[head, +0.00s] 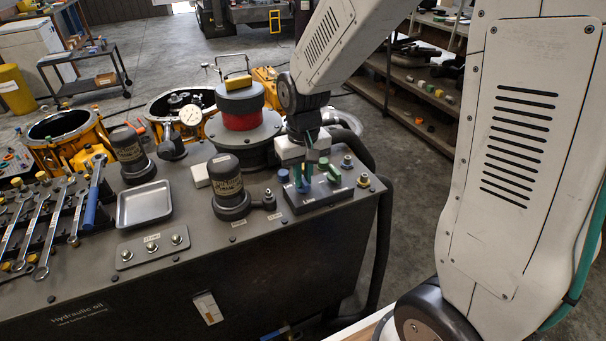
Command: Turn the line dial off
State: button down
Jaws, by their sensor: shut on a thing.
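The line dial panel (322,197) is a dark block with a small "Line" label, near the right end of the dark hydraulic bench. My gripper (303,177) reaches down to this panel from above, its teal fingers nearly upright. It is shut on the line dial (302,187), a small blue knob whose lower part shows between and below the fingertips. The fingers hide most of the knob, so I cannot tell where it points. A green handle (332,174) sits on the same panel just right of my fingers.
A dark capped filter (228,182) stands close left of the panel, and a red-banded cylinder (241,115) stands behind it. Bolts (363,181) stand at the bench's right corner. A metal tray (144,204) and several wrenches (78,213) lie farther left.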

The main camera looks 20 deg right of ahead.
jog(key=c, duration=1.5)
grip_release()
jog(key=shift+o, duration=0.2)
notch_tip(320, 180, up, 8)
jog(key=shift+f, duration=0.1)
jog(key=s+d+r, duration=0.1)
jog(key=s+r, duration=0.3)
jog(key=s, duration=0.7)
jog(key=s+d+r+t, duration=0.1)
jog(key=s+d+r, duration=0.1)
jog(key=s, duration=0.9)
jog(key=shift+s+r, duration=0.2)
jog(key=shift+r, duration=0.7)
